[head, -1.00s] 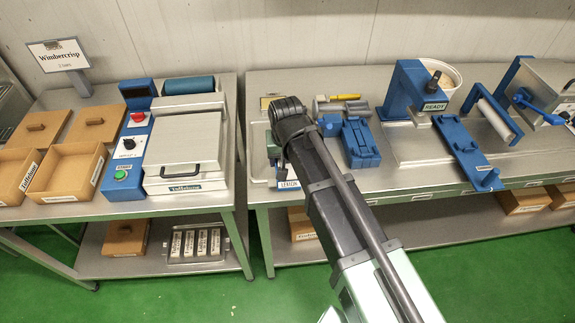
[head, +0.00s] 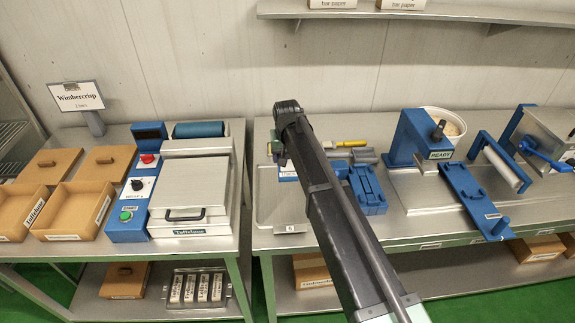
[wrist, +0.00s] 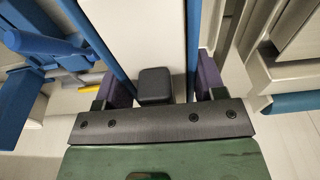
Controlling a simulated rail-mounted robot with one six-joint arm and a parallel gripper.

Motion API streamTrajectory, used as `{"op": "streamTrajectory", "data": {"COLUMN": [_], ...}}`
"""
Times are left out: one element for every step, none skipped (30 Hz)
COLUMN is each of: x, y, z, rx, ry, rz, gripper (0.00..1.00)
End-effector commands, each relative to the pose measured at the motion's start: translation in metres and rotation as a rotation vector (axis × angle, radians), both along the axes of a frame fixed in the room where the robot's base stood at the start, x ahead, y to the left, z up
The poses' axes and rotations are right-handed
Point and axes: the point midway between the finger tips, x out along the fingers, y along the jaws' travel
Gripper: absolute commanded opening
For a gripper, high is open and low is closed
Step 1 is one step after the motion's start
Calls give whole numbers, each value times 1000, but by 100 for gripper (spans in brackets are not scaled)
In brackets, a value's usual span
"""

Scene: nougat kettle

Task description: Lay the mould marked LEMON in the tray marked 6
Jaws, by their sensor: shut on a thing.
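My gripper (head: 280,158) is at the far end of my arm, above the left end of the right-hand table. It is shut on a blue mould (head: 289,173), whose pale label is too small to read now. In the wrist view a dark knob (wrist: 155,84) stands between the two purple finger pads, over a pale strip with blue edges. A metal tray marked 6 (head: 290,228) lies on the table below the mould. The mould appears to be over the tray's back part; its height above it is hard to tell. My arm hides the tray's right side.
A blue stand (head: 366,190) is just right of my arm, with a yellow-handled tool (head: 350,144) behind it. A blue machine marked READY (head: 415,140) stands further right. A press (head: 187,195) stands on the left table, across a gap. A shelf (head: 450,14) runs along the wall.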

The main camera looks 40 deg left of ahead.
Motion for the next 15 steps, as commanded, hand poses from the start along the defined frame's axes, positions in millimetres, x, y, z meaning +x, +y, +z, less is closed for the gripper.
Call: {"op": "streamTrajectory", "data": {"x": [5,7,10,12,12,11,11,11,11,11,11,11,11,11,11], "y": [5,7,9,11,11,10,10,10,10,10,10,10,10,10,10], "z": [0,0,0,0,-4,-12,-15,-18,-23,-26,-29,-33,-39,-46,-53], "rx": [0,0,0,0,0,0,0,0,0,0,0,0,0,0,0], "ry": [0,0,0,0,0,0,0,0,0,0,0,0,0,0,0], "rz": [0,0,0,0,0,0,0,0,0,0,0,0,0,0,0], "gripper": [24,24,24,24,24,24,24,24,24,24,24,24,24,24,24]}}
